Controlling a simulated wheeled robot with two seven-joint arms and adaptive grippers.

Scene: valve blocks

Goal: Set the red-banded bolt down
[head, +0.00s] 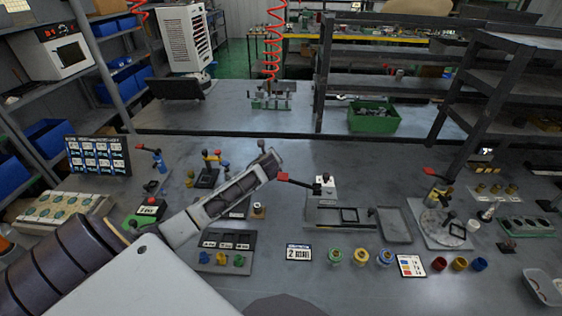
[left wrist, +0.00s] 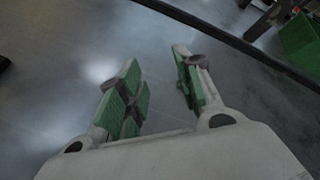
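I cannot make out a red-banded bolt for certain in either view. My left arm crosses the head view from the lower left, ending over the middle of the bench, and its fingers cannot be made out there. In the left wrist view my left gripper (left wrist: 162,80) is open, its two green-padded fingers apart. Nothing shows between them, only bare grey bench beyond. My right gripper is in neither view.
The bench holds a valve block with a red lever (head: 323,187), a round fixture (head: 440,226), colored cups (head: 360,257), a number card (head: 299,252) and a grey tray (head: 394,225). A green bin (head: 373,117) stands behind.

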